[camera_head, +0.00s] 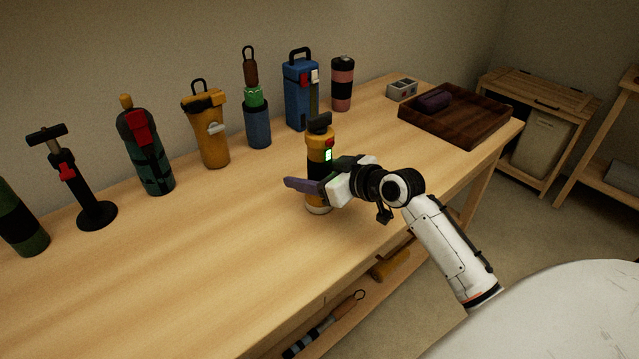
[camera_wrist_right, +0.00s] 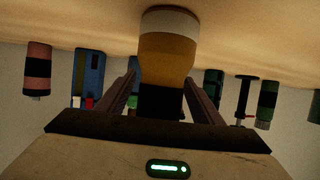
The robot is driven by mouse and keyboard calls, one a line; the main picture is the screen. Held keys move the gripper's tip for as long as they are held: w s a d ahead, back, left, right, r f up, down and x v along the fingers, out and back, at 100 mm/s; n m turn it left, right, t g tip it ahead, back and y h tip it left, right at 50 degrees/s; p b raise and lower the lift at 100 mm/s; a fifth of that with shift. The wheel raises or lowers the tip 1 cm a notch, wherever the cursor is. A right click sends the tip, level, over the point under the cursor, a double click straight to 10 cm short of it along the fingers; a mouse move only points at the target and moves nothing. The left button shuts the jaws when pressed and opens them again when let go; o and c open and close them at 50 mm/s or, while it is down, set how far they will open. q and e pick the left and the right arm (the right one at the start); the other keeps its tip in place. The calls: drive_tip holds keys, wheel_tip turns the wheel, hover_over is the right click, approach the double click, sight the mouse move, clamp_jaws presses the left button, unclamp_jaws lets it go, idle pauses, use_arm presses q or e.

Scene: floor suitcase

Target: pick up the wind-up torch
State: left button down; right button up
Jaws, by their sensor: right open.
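A yellow and black cylinder with a black top piece, a small green light and a pale base, which I take to be the wind-up torch (camera_head: 319,141), stands upright near the table's front edge. My right gripper (camera_head: 318,180) reaches it from the right, its fingers on either side of the lower body. In the right wrist view, the torch (camera_wrist_right: 168,52) stands between the two open fingers (camera_wrist_right: 163,95), with a gap visible beside each; the picture is upside down. The torch's far side is hidden. My left gripper is not in view.
Behind stand a yellow canister with a pale lever (camera_head: 211,148), a blue flask (camera_head: 257,124), a blue case (camera_head: 298,95), a pink and black tumbler (camera_head: 342,84), a green bottle (camera_head: 150,165) and a black pump (camera_head: 95,212). A dark tray (camera_head: 462,132) lies right. The front left tabletop is clear.

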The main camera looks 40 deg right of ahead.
drive_tip(key=shift+w, duration=0.2)
drive_tip(key=c, duration=1.3)
